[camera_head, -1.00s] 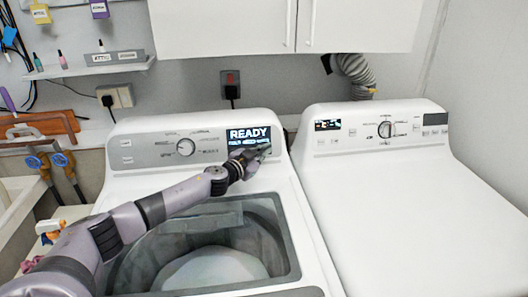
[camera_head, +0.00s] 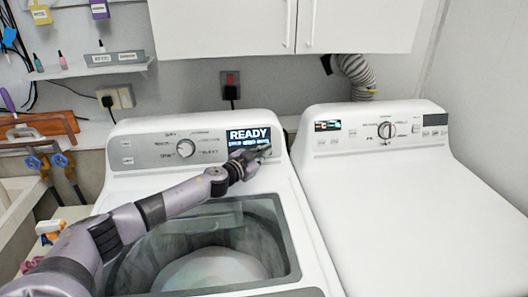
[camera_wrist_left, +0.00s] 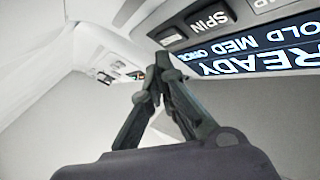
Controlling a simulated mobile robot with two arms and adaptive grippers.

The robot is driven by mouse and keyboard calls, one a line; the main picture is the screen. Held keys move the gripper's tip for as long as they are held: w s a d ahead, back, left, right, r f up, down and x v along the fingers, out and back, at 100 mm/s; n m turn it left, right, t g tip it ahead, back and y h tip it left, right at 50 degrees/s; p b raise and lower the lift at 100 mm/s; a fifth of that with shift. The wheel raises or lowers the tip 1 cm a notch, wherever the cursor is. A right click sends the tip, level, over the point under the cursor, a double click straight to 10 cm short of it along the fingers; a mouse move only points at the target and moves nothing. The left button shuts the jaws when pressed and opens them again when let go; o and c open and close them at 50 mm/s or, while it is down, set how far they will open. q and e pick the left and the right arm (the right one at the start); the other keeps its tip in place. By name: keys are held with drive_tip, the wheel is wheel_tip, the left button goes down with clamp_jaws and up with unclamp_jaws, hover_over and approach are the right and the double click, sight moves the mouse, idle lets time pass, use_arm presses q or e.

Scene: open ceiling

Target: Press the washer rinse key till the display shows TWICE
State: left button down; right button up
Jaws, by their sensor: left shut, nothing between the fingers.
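The washer (camera_head: 112,176) stands at the left with its control panel along the back. Its display (camera_head: 249,136) reads READY in large letters, with a smaller line under it that in the left wrist view seems to include COLD, MED and ONCE. In the left wrist view the display (camera_wrist_left: 270,62) is upside down, beside a key marked SPIN (camera_wrist_left: 209,21). Another key is partly cut off by the top edge; I cannot make out the rinse key. My left gripper (camera_head: 262,153) is shut and empty just below the display's right part; its fingertips (camera_wrist_left: 160,68) are near the SPIN key. My right gripper is not in view.
The washer's tub opening (camera_head: 215,250) lies below my left arm. A white dryer (camera_head: 400,200) stands close at the right, with a vent hose (camera_head: 356,72) behind. White cabinets (camera_head: 225,25) hang above. A shelf (camera_head: 95,69) is at the upper left.

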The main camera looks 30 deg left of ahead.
use_arm(q)
drive_tip(key=shift+a, duration=0.1)
drive_tip(key=shift+w+a+f, duration=0.15)
drive_tip(key=shift+w, duration=0.15)
drive_tip(key=shift+w+a+f+b, duration=0.1)
drive_tip(key=shift+w+a+b, duration=0.15)
drive_tip(key=shift+b, duration=0.1)
idle(0.6)
idle(0.3)
drive_tip(key=shift+s+d+r+p, duration=0.25)
drive_tip(key=shift+s+d+p, duration=0.2)
drive_tip(key=shift+s+p, duration=0.2)
drive_tip(key=s+d+p, duration=0.1)
drive_tip(key=s+d+r+p, duration=0.1)
drive_tip(key=s+d+p, duration=0.1)
drive_tip(key=shift+s+r, duration=0.3)
drive_tip(key=shift+r, duration=0.05)
